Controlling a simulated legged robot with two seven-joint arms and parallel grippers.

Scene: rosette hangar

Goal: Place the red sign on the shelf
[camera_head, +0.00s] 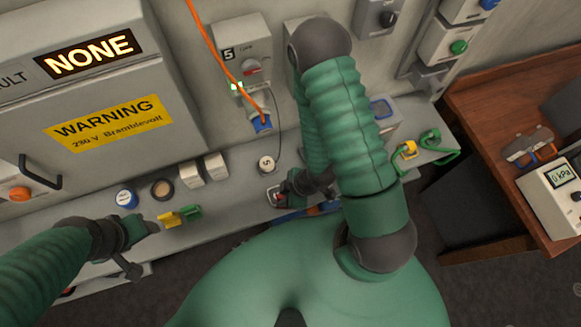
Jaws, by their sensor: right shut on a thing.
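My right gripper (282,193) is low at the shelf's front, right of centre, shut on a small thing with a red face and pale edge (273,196). This looks like the red sign, but the fingers hide part of it. The grey shelf (232,196) runs along the bottom of the wall panels. My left gripper (146,248) is at the lower left, near the shelf's front edge. Its fingers look apart, with nothing seen between them.
An orange cable (212,51) hangs to a blue plug. A brown desk (490,110) stands right.

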